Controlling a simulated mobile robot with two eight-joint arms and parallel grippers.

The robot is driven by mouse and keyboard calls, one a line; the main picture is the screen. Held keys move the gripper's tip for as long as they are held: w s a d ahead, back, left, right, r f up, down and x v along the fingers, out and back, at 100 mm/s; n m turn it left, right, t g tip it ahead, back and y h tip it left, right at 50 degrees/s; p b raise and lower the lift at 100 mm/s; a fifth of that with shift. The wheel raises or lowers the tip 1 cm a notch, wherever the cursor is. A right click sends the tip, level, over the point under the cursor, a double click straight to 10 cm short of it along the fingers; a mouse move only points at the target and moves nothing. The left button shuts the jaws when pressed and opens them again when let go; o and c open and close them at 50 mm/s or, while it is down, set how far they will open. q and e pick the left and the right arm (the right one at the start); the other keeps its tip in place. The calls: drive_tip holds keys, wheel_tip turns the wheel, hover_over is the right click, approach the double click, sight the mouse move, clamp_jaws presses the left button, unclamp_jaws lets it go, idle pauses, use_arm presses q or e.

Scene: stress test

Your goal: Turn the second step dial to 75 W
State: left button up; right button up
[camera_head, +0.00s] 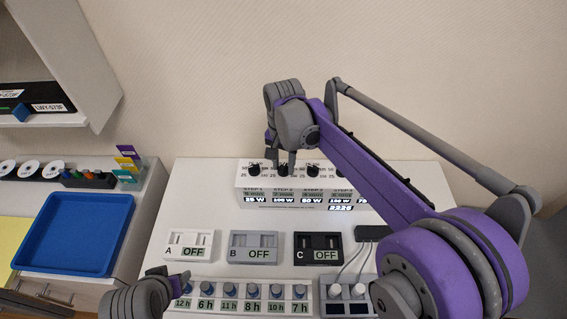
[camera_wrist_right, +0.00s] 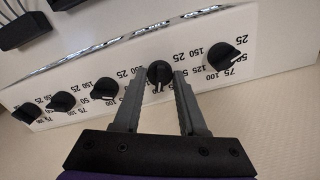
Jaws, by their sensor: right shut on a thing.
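The white step panel (camera_head: 245,197) stands at the back of the white table, with a row of black dials on top. Its display under STEP 2 reads 100 W; STEP 1 reads 25 W and STEP 3 reads 50 W. My right gripper (camera_head: 284,165) reaches down over the second dial. In the right wrist view, the second step dial (camera_wrist_right: 158,74) is between the two fingers of the right gripper (camera_wrist_right: 160,78), which are shut on it. The first dial (camera_wrist_right: 222,55) is just right of it there. My left gripper (camera_head: 182,278) is partly in view at the lower left; its jaws are unclear.
Modules A (camera_head: 189,246), B (camera_head: 253,247) and C (camera_head: 318,248), each reading OFF, lie in front of the panel. A row of blue-knobbed timers (camera_head: 240,296) is nearer. A blue tray (camera_head: 75,235) lies left. My right arm covers the panel's right end.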

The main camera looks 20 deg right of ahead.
clamp_jaws()
drive_tip(key=shift+n, duration=0.4)
drive_tip(key=n, duration=0.3)
drive_tip(key=shift+n, duration=2.5)
drive_tip(key=o, duration=0.9)
unclamp_jaws()
drive_tip(key=shift+o, duration=0.2)
